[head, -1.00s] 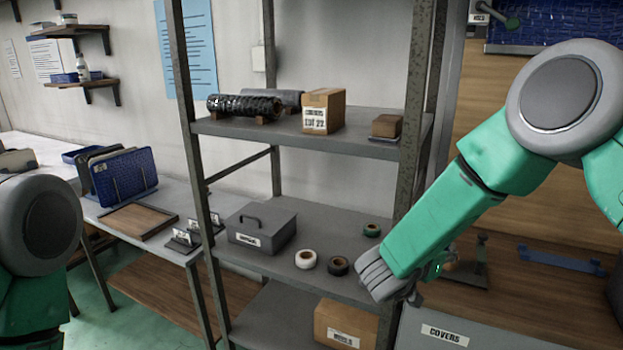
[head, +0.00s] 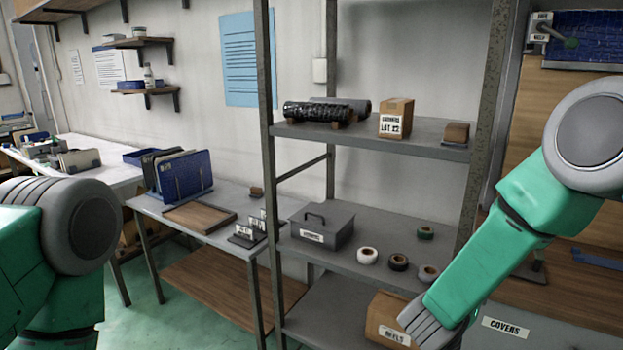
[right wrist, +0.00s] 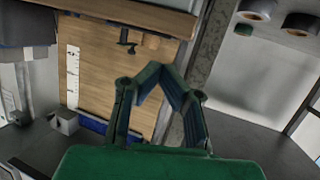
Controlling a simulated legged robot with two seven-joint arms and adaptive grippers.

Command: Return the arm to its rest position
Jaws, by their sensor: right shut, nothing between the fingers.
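My right arm reaches down from the right in the head view, in front of the metal shelf rack. Its gripper is hidden there behind the grey wrist. In the right wrist view the green fingers of my right gripper (right wrist: 160,69) come together at the tips, shut and empty. Nothing is held or touched that I can see. Of my left arm only the upper part shows at the left edge of the head view; its gripper is out of view.
The shelf rack (head: 268,130) stands close to my right arm. Its middle shelf bears a grey case (head: 321,232) and several tape rolls, one white (head: 367,256). A cardboard box (head: 385,310) sits below, partly behind my wrist. A table with a wooden tray (head: 200,218) stands left.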

